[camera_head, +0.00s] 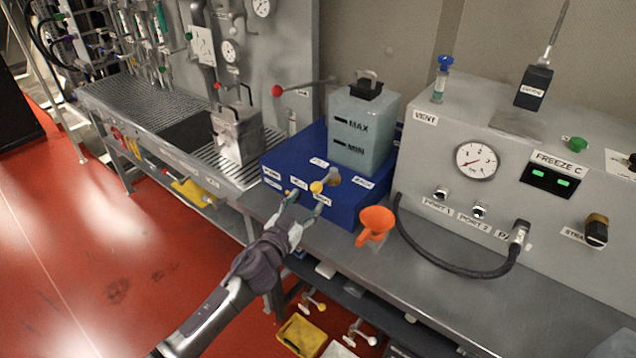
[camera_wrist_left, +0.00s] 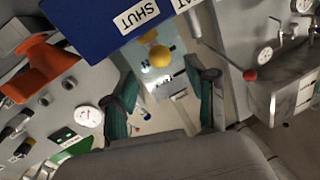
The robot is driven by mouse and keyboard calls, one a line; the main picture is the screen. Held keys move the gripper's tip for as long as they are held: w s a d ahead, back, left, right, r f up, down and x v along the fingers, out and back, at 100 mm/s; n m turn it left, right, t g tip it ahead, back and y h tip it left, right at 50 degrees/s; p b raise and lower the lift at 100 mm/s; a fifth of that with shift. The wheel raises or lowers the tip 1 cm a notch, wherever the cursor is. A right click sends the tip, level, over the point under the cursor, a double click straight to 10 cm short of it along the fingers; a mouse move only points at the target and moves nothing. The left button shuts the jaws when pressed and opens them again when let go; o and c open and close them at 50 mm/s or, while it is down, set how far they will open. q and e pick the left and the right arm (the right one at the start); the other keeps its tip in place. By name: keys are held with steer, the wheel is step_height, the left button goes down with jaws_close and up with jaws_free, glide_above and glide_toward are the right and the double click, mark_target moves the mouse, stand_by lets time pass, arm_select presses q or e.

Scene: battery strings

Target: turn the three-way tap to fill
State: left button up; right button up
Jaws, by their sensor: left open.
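The three-way tap shows as a yellow ball knob (camera_head: 317,187) on the front of a blue box (camera_head: 343,208), below the translucent tank (camera_head: 362,128) marked MAX and MIN. White labels surround the knob; in the left wrist view one reads SHUT (camera_wrist_left: 136,15). The other labels are too small or cut off to read surely. My left gripper (camera_head: 305,204) is open just in front of the knob, which shows beyond and between its fingers in the left wrist view (camera_wrist_left: 160,56). I cannot tell whether a finger touches it. My right gripper is in neither view.
An orange funnel (camera_head: 375,224) stands just right of the blue box on the grey bench (camera_head: 440,255). A grey console (camera_head: 470,130) with a gauge and black hose is further right. A metal container (camera_head: 237,135) and a red-knobbed lever (camera_head: 277,91) are left and behind.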

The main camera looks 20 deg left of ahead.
mark_target(314, 191)
arm_select(q)
steer(key=w, duration=0.4)
steer(key=w+d, duration=0.1)
steer(key=w, duration=0.2)
jaws_close()
